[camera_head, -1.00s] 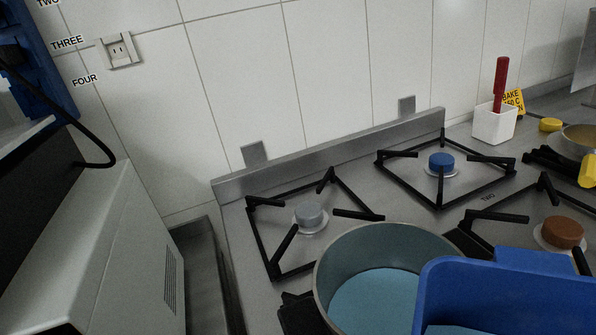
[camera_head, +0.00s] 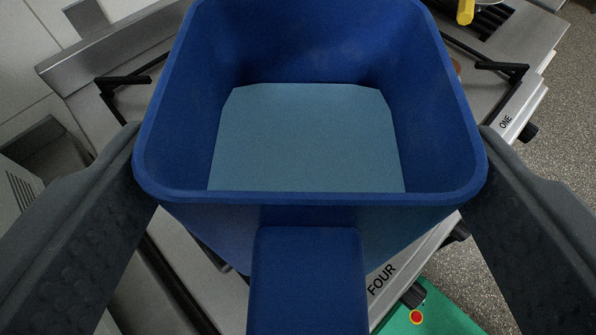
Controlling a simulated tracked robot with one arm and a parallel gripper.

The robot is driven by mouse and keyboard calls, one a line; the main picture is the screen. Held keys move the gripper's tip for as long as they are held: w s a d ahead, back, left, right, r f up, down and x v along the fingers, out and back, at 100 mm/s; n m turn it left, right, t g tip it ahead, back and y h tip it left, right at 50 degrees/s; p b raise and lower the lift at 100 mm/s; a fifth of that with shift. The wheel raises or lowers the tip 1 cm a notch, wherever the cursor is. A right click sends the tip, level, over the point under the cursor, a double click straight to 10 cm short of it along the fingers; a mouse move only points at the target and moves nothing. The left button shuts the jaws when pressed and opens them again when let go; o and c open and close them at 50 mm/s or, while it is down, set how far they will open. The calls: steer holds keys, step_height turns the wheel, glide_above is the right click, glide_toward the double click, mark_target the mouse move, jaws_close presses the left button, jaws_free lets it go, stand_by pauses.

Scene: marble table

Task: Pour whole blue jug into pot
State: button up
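The blue jug (camera_head: 330,45) fills the middle of the view, seen from above with its handle (camera_head: 307,280) toward me. It holds light blue liquid (camera_head: 305,140) and looks about upright. The two dark fingers of my gripper (camera_head: 310,135) lie along its left and right walls, and the jug is held between them above the stove. The pot does not show now; the jug probably hides it.
The stove (camera_head: 115,50) lies below, with black grates (camera_head: 130,80) showing on both sides. Knobs (camera_head: 528,132) line its front edge, labelled ONE and FOUR. A green item (camera_head: 440,310) is at the lower right. A yellow item (camera_head: 465,12) is at the top right.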

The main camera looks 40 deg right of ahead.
steer(key=shift+f+b, duration=0.1)
steer(key=shift+b, duration=0.4)
steer(key=shift+f+g+y+b, duration=0.6)
steer(key=shift+f+b, duration=0.5)
steer(key=shift+f, duration=0.6)
steer(key=shift+a+r, duration=0.1)
steer(key=shift+r, duration=0.15)
steer(key=shift+r+g+y, duration=0.3)
steer(key=shift+g+y, duration=0.5)
steer(key=shift+r, duration=0.1)
steer(key=shift+w+d+r+g+y, duration=0.1)
steer(key=shift+d+g+y, duration=0.1)
steer(key=shift+g+y, duration=0.1)
steer(key=shift+w+d+g+y, duration=0.15)
steer(key=shift+g+y, duration=0.45)
steer(key=shift+w+d+g+y, duration=0.35)
steer(key=shift+g+y, duration=0.35)
steer(key=shift+w+d+g+y, duration=0.35)
steer(key=shift+w+g+y, duration=0.05)
steer(key=shift+g+y, duration=0.3)
